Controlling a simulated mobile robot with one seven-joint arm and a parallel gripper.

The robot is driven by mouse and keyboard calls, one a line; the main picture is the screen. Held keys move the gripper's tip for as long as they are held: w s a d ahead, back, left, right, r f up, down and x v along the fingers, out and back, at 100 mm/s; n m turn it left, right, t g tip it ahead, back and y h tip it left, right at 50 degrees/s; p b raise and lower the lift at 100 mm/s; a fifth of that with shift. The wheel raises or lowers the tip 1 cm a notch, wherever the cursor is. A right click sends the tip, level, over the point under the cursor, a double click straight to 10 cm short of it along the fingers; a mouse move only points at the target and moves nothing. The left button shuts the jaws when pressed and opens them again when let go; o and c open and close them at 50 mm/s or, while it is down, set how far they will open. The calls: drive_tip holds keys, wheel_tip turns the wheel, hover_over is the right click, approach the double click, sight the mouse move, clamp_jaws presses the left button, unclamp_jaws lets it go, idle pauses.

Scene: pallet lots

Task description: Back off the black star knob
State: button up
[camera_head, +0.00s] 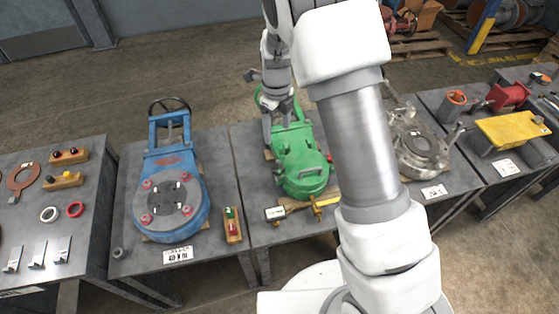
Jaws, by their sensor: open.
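My gripper (278,122) hangs over the upper end of the green valve body (301,165), with its two fingers apart. The green body lies on a grey table, and a round green cap faces up at its near end. I cannot make out a black star knob for certain; the fingers and wrist hide part of the green body's upper end. I cannot tell whether the fingers touch anything.
A blue valve (168,200) with a black handwheel (169,105) stands on the table to the left. A brass-coloured tool (315,207) lies before the green body. My arm hides the space to its right. A silver housing (418,148) and a yellow block (512,131) stand farther right.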

sight(278, 165)
wheel_tip(278, 165, down, 17)
drive_tip(key=shift+r+b, duration=0.1)
drive_tip(key=shift+b, duration=0.25)
drive_tip(key=shift+c, duration=0.3)
clamp_jaws()
